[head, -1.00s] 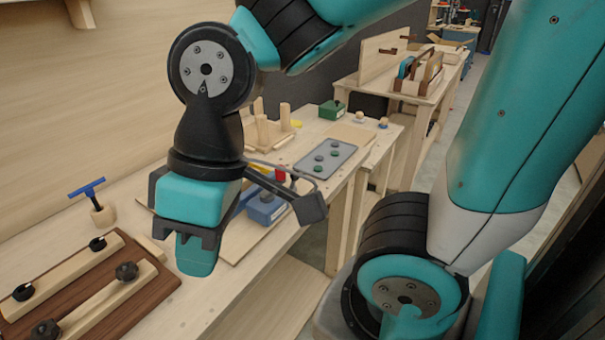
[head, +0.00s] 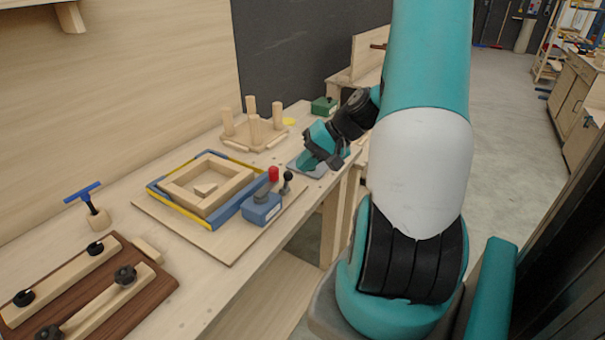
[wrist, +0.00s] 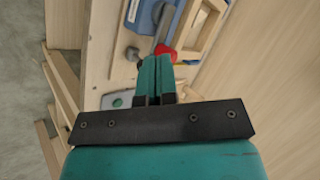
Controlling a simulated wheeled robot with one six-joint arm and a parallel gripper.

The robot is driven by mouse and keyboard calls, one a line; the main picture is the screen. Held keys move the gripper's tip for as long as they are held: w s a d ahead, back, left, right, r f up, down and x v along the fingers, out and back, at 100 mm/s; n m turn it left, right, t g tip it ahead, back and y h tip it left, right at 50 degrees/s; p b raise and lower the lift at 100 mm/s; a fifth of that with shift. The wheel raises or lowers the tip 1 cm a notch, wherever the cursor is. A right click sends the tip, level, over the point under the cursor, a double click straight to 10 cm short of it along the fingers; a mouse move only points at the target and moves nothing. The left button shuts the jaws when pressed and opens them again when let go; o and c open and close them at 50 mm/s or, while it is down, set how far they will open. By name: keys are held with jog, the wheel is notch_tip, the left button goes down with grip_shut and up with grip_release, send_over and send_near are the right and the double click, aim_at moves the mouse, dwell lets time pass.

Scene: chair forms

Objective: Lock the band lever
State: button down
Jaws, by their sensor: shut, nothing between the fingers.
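The band clamp's blue body (head: 261,209) sits at the right corner of a wooden frame (head: 203,189) with a blue and yellow band (head: 183,211) around it. Its lever carries a red grip (head: 273,174), and a dark ball knob (head: 287,177) stands beside it. In the wrist view the red grip (wrist: 165,51) and the dark knob (wrist: 132,53) show just beyond my fingertips. My gripper (wrist: 153,58) is shut and empty. Whether the lever is locked is unclear.
A pegged wooden form (head: 254,132) and a green box (head: 323,105) stand behind. At the front left are a dark board (head: 142,300) with bars and knobs and a blue T-handle (head: 84,191). The bench's front edge is near the clamp.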

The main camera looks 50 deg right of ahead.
jog(key=s+d+f+m+t+h, duration=0.2)
jog(key=s+d+f+m, duration=0.1)
jog(key=s+d, duration=0.3)
jog(key=shift+s+d+f+m, duration=0.2)
jog(key=shift+d+m, duration=0.5)
jog(key=shift+d, duration=0.5)
jog(key=shift+w, duration=0.1)
jog(key=p, duration=0.5)
send_near(287, 183)
jog(key=shift+d+f+x, duration=0.15)
jog(key=shift+x, duration=1.1)
jog(key=shift+d+f+x, duration=0.1)
jog(key=shift+f+x, duration=0.05)
jog(key=shift+x, duration=1.1)
jog(key=shift+r, duration=0.1)
